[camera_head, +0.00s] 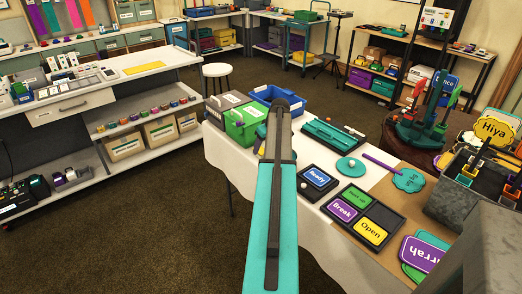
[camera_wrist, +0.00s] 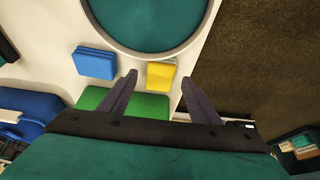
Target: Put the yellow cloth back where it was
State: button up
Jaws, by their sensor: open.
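A small folded yellow cloth (camera_wrist: 160,76) lies on a white surface in the wrist view, close to the surface's edge by the dark carpet. My gripper (camera_wrist: 159,84) is open, and its two dark fingers point toward the yellow cloth, which appears between the fingertips. Nothing is held. I cannot tell how far above the cloth the fingertips are.
In the wrist view, a folded blue cloth (camera_wrist: 95,63) lies to the left, a green item (camera_wrist: 150,106) sits partly behind my gripper, and a large round teal thing with a pale rim (camera_wrist: 155,18) is above. In the head view, a green bin (camera_head: 242,124) stands beside my arm.

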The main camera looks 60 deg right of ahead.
jog(key=v, duration=0.9)
jog(key=shift+r+b, duration=0.4)
jog(key=shift+b, duration=0.05)
jog(key=shift+s, duration=0.15)
jog(key=shift+a, duration=0.1)
